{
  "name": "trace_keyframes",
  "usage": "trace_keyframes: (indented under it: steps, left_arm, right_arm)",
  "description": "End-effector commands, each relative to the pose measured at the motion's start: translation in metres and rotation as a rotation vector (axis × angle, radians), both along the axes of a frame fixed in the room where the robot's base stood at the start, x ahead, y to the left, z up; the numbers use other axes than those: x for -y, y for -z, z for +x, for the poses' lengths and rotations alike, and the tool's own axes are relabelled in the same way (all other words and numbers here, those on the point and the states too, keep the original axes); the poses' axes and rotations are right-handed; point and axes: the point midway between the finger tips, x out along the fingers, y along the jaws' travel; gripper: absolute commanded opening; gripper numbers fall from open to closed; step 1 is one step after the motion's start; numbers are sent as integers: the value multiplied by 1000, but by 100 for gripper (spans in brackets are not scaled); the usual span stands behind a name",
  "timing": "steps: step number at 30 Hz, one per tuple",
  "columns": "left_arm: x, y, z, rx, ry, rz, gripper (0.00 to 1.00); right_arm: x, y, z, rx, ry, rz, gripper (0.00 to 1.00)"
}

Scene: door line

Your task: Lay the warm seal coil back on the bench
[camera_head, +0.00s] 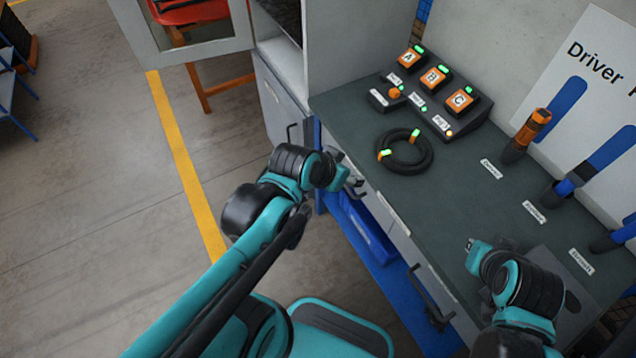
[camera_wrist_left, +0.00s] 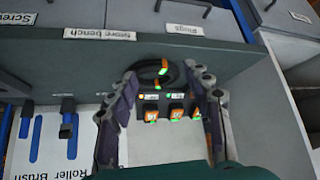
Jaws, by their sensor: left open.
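The seal coil, a black ring (camera_head: 406,170) with two bright clips that look green, lies flat on the dark bench top (camera_head: 345,108). It also shows in the left wrist view (camera_wrist_left: 150,63), framed between the fingertips, its clips orange and green there. My left gripper (camera_head: 354,184) is open and empty, by the bench's front edge, apart from the coil and to its lower left in the head view. The left wrist view shows its spread fingers (camera_wrist_left: 161,76). My right gripper (camera_head: 474,246) is over the right part of the bench; its fingers are too unclear to judge.
Behind the coil stands a black panel with orange blocks A (camera_head: 411,59), B (camera_head: 435,77) and C (camera_head: 462,99), and green lights. An orange-topped driver (camera_head: 531,128) and blue-handled tools stand along the back. Drawer handles (camera_head: 430,297) stick out at the front.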

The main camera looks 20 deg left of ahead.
Motion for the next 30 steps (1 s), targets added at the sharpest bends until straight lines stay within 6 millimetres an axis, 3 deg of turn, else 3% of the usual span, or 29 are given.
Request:
trace_keyframes:
  steps: [3, 9, 27, 30]
  left_arm:
    - [-23, -2, -33, -31, -113, 18, 50]
    - [-43, -2, -58, -50, -217, 33, 50]
    - [-44, -2, -60, -51, -227, 33, 50]
    - [-44, -2, -60, -51, -227, 33, 34]
  right_arm:
    - [0, 0, 0, 0, 0, 0, 0]
    - [0, 0, 0, 0, 0, 0, 0]
    - [0, 0, 0, 0, 0, 0, 0]
    - [0, 0, 0, 0, 0, 0, 0]
